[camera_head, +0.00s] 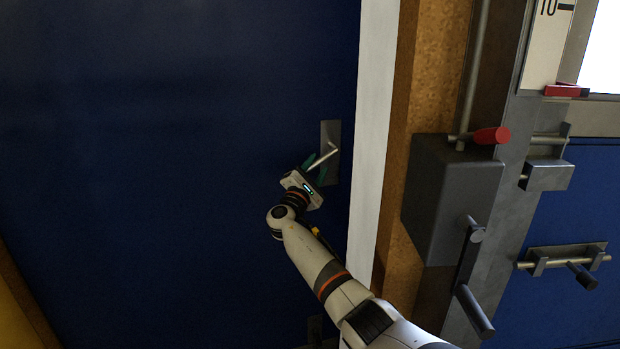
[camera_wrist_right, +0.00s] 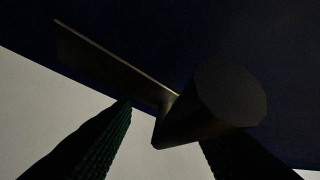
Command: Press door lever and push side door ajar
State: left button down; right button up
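The blue side door (camera_head: 180,150) fills the left of the head view. Its pale lever (camera_head: 322,159) sticks out from a grey plate (camera_head: 331,132) near the door's right edge and slants down to the left. My right gripper (camera_head: 315,169) is at the lever, its green fingers apart with the lever between or just in front of them. In the dark right wrist view, a thick round-ended lever part (camera_wrist_right: 215,100) lies in front of the two spread ribbed fingers. Whether they touch it, I cannot tell. My left gripper is not in view.
A white strip (camera_head: 372,130) and a brown post (camera_head: 428,75) stand right of the door. Farther right are a grey box (camera_head: 440,195), a red-knobbed handle (camera_head: 491,136) and a bolt latch (camera_head: 560,260) on another blue panel. The door's left part is clear.

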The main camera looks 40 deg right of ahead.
jog(key=b+v, duration=0.1)
jog(key=v, duration=1)
jog(key=shift+s+a+f, duration=0.15)
jog(key=shift+a+f, duration=0.1)
jog(key=shift+a, duration=0.05)
